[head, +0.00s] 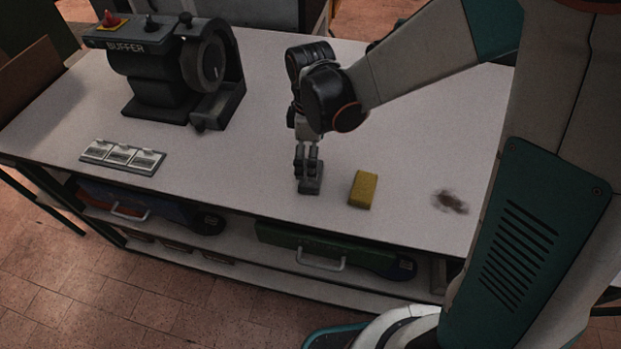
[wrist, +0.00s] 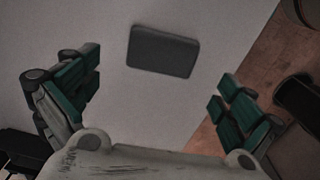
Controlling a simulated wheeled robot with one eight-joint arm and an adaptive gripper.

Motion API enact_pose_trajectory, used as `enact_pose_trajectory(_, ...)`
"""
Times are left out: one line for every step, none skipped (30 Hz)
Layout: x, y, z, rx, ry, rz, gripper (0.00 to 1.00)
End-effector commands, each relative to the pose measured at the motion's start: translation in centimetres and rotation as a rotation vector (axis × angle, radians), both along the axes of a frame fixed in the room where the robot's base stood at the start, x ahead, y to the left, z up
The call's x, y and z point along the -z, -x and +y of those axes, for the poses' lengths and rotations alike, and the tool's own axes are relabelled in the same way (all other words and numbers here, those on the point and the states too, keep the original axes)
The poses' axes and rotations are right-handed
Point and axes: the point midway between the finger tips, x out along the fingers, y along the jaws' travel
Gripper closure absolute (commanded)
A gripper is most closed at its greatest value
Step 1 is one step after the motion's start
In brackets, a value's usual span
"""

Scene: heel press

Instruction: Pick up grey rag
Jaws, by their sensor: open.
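The grey rag (head: 311,187) is a small dark grey rectangular pad lying flat on the light worktable near its front edge. In the wrist view the grey rag (wrist: 163,52) lies beyond the fingers, between their lines and near the top of the picture. My gripper (head: 307,168) points down just over the rag in the head view and partly hides it. In the wrist view my gripper (wrist: 155,98) has its two green-padded fingers wide apart with nothing between them. The height left between fingertips and rag is hard to tell.
A yellow sponge-like block (head: 363,189) lies just right of the rag. A dark smudge (head: 450,202) marks the worktable (head: 235,175) further right. A black buffer machine (head: 165,70) stands at the back left, with a three-part switch panel (head: 123,157) in front. The table between is clear.

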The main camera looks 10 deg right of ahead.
Motion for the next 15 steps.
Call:
enact_pose_trajectory(0.7,0.0,0.0,0.000,0.000,0.000,0.00)
enact_pose_trajectory(0.8,0.0,0.0,0.000,0.000,0.000,0.00)
enact_pose_trajectory(0.9,0.0,0.0,0.000,0.000,0.000,0.00)
enact_pose_trajectory(1.0,0.0,0.0,0.001,0.000,0.000,0.00)
enact_pose_trajectory(1.1,0.0,0.0,0.001,0.000,0.000,0.00)
enact_pose_trajectory(1.3,0.0,0.0,0.001,0.000,0.000,0.00)
enact_pose_trajectory(1.5,0.1,0.0,0.001,0.000,0.000,0.00)
enact_pose_trajectory(1.8,0.1,0.0,0.001,0.000,0.000,0.00)
enact_pose_trajectory(2.3,0.2,-0.1,0.001,0.000,0.000,0.00)
enact_pose_trajectory(2.7,0.2,-0.1,0.001,0.000,0.000,0.00)
enact_pose_trajectory(3.2,0.2,-0.1,0.001,0.000,0.000,0.00)
enact_pose_trajectory(3.8,0.3,-0.1,0.001,0.000,0.000,0.00)
enact_pose_trajectory(4.3,0.3,-0.1,0.001,0.000,0.000,0.00)
enact_pose_trajectory(4.7,0.3,-0.1,0.001,0.000,0.000,0.00)
enact_pose_trajectory(5.2,0.3,-0.1,0.001,0.000,0.000,0.00)
